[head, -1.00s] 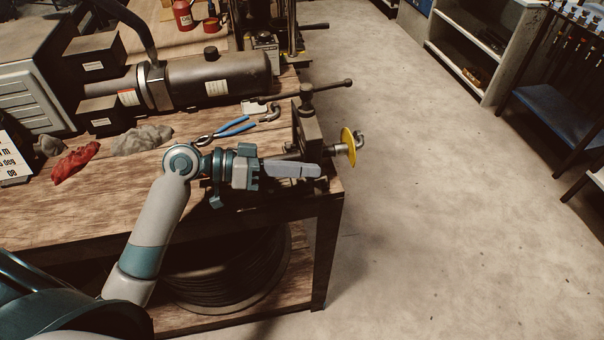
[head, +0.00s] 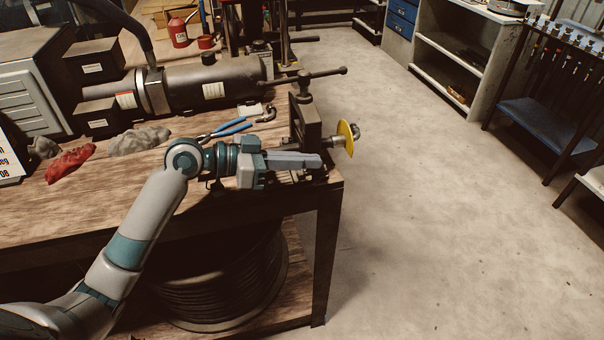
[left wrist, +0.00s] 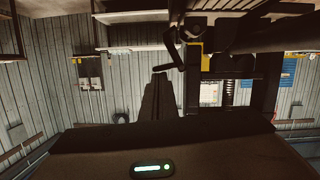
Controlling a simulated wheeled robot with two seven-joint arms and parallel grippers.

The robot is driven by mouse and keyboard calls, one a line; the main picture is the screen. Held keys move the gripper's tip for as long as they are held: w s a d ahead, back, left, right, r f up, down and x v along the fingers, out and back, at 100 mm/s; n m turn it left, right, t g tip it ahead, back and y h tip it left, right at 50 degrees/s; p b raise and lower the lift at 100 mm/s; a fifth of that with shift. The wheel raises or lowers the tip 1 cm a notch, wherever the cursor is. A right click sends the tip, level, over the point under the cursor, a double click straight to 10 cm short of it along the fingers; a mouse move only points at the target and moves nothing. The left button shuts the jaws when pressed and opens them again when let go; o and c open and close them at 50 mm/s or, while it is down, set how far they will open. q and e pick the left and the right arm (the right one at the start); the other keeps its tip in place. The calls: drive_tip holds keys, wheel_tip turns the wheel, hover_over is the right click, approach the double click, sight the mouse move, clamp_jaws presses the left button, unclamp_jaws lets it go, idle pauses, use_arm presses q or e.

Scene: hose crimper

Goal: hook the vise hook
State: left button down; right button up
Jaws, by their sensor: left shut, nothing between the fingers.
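The dark metal vise (head: 306,125) stands at the table's right corner, with a long bar handle (head: 318,76) on top. A yellow disc (head: 346,138) and a small grey curved hook-like piece (head: 355,131) stick out from its right side. I cannot tell whether that piece is the vise hook. My left gripper (head: 320,160) is shut and empty. Its fingers point right, in front of the vise's lower part, and hide some of it; contact cannot be told. The fingers show dark in the left wrist view (left wrist: 159,84). My right gripper is not in view.
Blue-handled pliers (head: 228,128), a metal elbow (head: 267,114) and rags (head: 138,140) lie on the wooden table (head: 90,205). A large cylinder (head: 215,80) lies behind. A hose coil (head: 220,290) sits on the lower shelf. The floor to the right is clear.

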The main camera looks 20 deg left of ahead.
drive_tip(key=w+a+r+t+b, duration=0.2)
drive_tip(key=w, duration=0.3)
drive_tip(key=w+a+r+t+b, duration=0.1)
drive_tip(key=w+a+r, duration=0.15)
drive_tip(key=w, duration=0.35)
use_arm(q)
drive_tip(key=shift+s+d+f+m+t+y+b, duration=0.1)
drive_tip(key=shift+s+f+m+t+y+b, duration=0.1)
drive_tip(key=shift+f+m+t+b, duration=0.6)
drive_tip(key=shift+s+d+f+m+y+b, duration=0.1)
drive_tip(key=shift+m+y+b, duration=0.2)
drive_tip(key=shift+m, duration=1)
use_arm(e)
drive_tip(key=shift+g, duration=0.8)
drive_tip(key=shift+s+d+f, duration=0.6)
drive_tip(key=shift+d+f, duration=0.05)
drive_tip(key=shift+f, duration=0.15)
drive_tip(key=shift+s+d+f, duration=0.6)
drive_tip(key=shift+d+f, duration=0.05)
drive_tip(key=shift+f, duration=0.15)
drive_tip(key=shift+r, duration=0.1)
